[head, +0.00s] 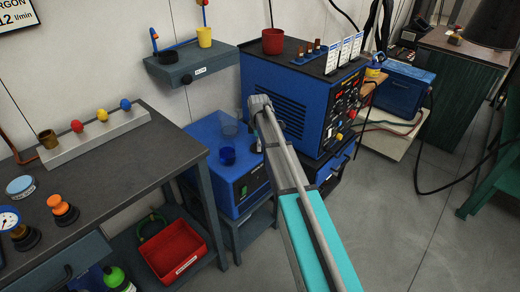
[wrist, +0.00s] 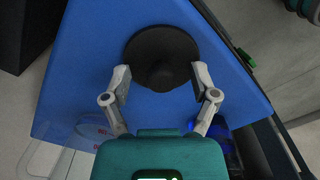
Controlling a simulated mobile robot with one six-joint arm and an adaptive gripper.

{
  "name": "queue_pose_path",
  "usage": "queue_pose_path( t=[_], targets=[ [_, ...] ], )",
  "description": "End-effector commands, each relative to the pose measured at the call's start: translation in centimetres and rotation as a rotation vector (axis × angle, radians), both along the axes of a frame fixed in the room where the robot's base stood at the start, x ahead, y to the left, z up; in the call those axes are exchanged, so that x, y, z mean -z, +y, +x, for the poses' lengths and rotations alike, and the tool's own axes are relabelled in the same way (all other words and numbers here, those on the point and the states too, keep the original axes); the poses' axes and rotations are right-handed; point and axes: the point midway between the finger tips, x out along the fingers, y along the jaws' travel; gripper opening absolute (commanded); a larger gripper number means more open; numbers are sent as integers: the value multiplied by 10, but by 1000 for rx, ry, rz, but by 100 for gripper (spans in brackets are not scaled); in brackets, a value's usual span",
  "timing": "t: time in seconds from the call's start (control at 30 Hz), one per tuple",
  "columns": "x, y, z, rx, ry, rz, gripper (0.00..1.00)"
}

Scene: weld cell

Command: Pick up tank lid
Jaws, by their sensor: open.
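The tank lid (wrist: 162,45) is a dark round disc with a raised knob, in the upper middle of the wrist view. It lies on the blue top of a box-shaped unit (wrist: 90,70), which also shows in the head view (head: 222,178). My gripper (wrist: 161,76) is open over the lid. One fingertip is on each side of the knob, with a gap to it on both sides. Whether the fingertips touch the disc I cannot tell. In the head view my arm hides most of the lid's area, and my fingers cannot be made out.
A clear cylinder (head: 229,124) and a dark blue cup (head: 227,156) stand on the blue unit, close to my arm. A taller blue welding machine (head: 285,95) stands behind. A grey workbench (head: 95,165) is at left, with a red bin (head: 175,250) below.

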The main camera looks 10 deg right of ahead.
Motion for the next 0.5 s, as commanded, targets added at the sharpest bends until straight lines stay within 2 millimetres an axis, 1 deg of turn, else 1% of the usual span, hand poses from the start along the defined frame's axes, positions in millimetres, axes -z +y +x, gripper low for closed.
queue_pose_path(
  t=[0.43,0.47,0.5],
  targets=[
    [0,0,0,0,0,0,76],
    [0,0,0,0,0,0,74],
    [0,0,0,0,0,0,67]
  ],
)
